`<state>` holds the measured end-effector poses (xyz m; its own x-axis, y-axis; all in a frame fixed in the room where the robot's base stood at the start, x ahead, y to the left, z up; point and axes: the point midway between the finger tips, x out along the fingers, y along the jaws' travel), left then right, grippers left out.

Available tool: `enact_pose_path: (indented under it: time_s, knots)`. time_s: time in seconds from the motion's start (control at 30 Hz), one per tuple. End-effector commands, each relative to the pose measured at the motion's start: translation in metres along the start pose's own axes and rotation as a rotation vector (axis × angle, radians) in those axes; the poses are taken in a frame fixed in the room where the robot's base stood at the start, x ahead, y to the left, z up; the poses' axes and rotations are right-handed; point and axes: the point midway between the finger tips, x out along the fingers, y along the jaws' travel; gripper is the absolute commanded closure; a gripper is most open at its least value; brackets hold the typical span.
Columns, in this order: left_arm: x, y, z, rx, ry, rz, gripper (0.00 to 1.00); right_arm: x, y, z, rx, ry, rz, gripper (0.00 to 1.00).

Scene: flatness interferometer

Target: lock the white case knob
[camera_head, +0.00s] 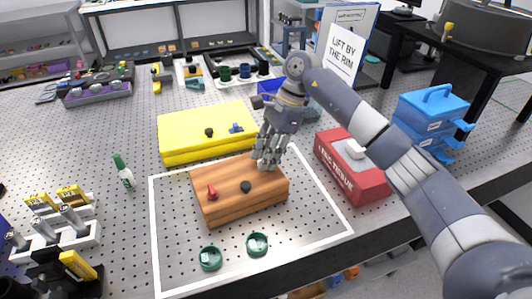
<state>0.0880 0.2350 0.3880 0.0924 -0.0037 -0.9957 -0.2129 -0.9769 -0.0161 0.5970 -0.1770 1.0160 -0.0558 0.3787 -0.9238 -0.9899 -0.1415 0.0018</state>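I see no white case with a knob. A wooden case (225,188) lies inside a white outline on the perforated table, with a red knob (212,192) and a black knob (246,187) on top. Behind it lies a yellow case (185,135) with a black knob (209,132) and a blue knob (237,128). My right gripper (267,163) points down at the back right of the wooden case. Its fingertips look near the lid; contact and finger gap are unclear. My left gripper is out of view.
A red lens tissue box (362,190) stands right of the wooden case, partly behind my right arm. Two green rings (211,258) lie in front. A green-and-white bottle (125,176) stands left. Blue stacked boxes (428,108) are at the right.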

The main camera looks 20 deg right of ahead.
Motion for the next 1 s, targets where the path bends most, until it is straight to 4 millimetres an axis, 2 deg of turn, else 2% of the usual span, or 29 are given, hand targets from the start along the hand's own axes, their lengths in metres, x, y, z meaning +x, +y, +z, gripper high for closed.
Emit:
enact_pose_path:
  time_s: [0.1, 0.23, 0.67, 1.0]
  knots:
    - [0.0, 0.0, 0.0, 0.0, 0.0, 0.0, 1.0, 0.0, 0.0, 0.0, 0.0, 0.0, 0.0, 0.71]
    - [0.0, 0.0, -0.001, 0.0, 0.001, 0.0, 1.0, 0.0, 0.0, 0.0, 0.0, 0.0, 0.0, 1.0]
    - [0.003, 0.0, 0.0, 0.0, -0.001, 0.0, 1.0, 0.0, 0.0, -0.001, 0.027, 0.001, -0.013, 1.0]
    - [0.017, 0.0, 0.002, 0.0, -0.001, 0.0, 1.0, 0.001, 0.001, -0.001, 0.215, 0.001, -0.095, 1.0]
